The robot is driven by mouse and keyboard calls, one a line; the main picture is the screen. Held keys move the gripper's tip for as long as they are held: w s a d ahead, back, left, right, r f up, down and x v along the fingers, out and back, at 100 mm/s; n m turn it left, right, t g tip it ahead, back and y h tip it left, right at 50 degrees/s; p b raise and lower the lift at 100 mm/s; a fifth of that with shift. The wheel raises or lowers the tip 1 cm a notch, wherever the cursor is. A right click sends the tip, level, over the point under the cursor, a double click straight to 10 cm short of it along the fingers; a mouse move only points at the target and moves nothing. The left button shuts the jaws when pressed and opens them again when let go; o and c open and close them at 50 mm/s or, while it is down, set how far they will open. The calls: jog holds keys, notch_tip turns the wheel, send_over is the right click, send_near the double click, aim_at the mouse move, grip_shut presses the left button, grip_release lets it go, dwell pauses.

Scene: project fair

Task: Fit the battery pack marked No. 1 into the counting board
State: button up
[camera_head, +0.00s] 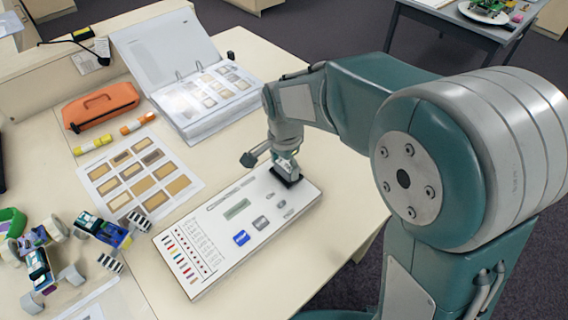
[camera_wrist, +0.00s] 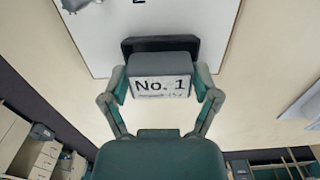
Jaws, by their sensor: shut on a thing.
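My gripper (camera_head: 286,160) is over the board's far right end. In the wrist view my gripper (camera_wrist: 160,90) is shut on a dark grey battery pack (camera_wrist: 160,68) whose white label reads "No. 1". The pack is at a black slot (camera_wrist: 128,45) at the board's end. I cannot tell how deep it sits. In the head view a dark part shows under the fingers.
An open binder (camera_head: 205,112), an orange pencil case (camera_head: 100,106) and a sheet of coloured swatches (camera_head: 113,199) lie left of and behind the board. Small toy robots (camera_head: 98,228) stand at the left. The table in front of the board is clear.

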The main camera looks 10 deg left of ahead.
jog(key=shift+f, duration=0.55)
jog(key=o, duration=1)
jog(key=shift+r, duration=0.1)
jog(key=shift+r, duration=3.4)
